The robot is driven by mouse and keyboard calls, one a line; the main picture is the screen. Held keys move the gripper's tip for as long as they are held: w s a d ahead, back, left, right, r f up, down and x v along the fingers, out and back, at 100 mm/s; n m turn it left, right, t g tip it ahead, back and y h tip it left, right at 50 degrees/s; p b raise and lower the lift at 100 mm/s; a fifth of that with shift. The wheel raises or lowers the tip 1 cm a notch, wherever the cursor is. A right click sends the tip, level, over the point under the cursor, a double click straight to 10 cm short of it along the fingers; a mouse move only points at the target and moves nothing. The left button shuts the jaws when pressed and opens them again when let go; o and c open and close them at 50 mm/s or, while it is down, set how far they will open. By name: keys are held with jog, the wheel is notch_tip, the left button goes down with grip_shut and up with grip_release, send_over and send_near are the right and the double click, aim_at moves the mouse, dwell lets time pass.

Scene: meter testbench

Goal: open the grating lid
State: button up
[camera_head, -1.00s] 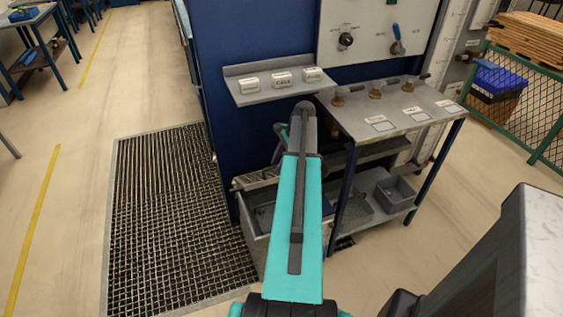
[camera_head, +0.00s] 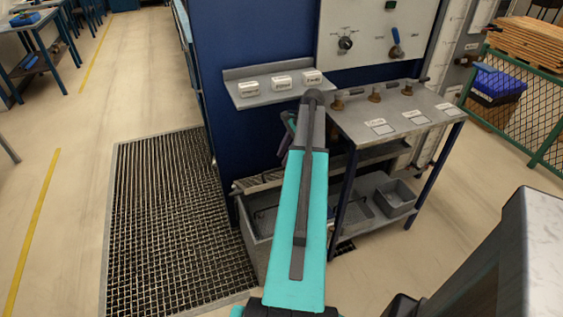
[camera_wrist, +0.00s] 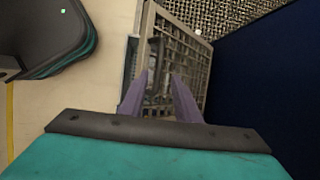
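The grating lid (camera_wrist: 181,27) shows in the wrist view as a pale metal frame with crossed bars over a grey bin. In the head view the bin (camera_head: 258,236) stands on the floor against the blue cabinet, partly behind my arm; how far the lid is tilted is unclear. My gripper (camera_wrist: 160,75) has two purple fingers apart, pointing at the bin and lid. A dark upright part lies just beyond the fingertips; I cannot tell whether they touch it. In the head view my arm hides most of my gripper (camera_head: 285,142).
The blue cabinet (camera_head: 245,35) rises beside the bin. A bench (camera_head: 395,112) with valves stands at right, with grey trays (camera_head: 395,197) below. A small shelf (camera_head: 281,91) juts out above my gripper. Floor grating (camera_head: 170,220) lies at left, with open floor beyond.

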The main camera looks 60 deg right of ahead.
jog(key=shift+s+d+r, duration=0.15)
jog(key=shift+s+r, duration=0.05)
jog(key=shift+r, duration=0.45)
